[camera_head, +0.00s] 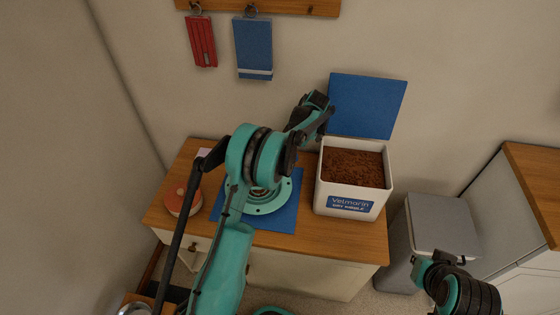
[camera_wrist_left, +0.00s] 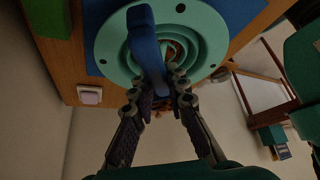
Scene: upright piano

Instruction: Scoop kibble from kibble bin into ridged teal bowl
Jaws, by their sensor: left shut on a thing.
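The ridged teal bowl (camera_head: 268,207) stands on a blue mat on the wooden cabinet top, partly hidden by my left arm in the head view. In the left wrist view the bowl (camera_wrist_left: 112,45) shows its concentric ridges, with some brown inside. My left gripper (camera_wrist_left: 178,88) is shut on a blue scoop (camera_wrist_left: 148,38), which crosses in front of the bowl in that view. The scoop's load cannot be seen clearly. The white kibble bin (camera_head: 346,203) stands open to the right of the bowl, full of brown kibble (camera_head: 352,168). My right gripper (camera_head: 440,260) is low at the right, apart from everything; its jaws are unclear.
The bin's blue lid (camera_head: 366,106) stands upright behind it. A round orange-red item (camera_head: 182,201) sits left of the mat (camera_head: 285,215). A red item (camera_head: 202,42) and a blue item (camera_head: 253,48) hang on the wall. A grey bin (camera_head: 440,222) stands right of the cabinet.

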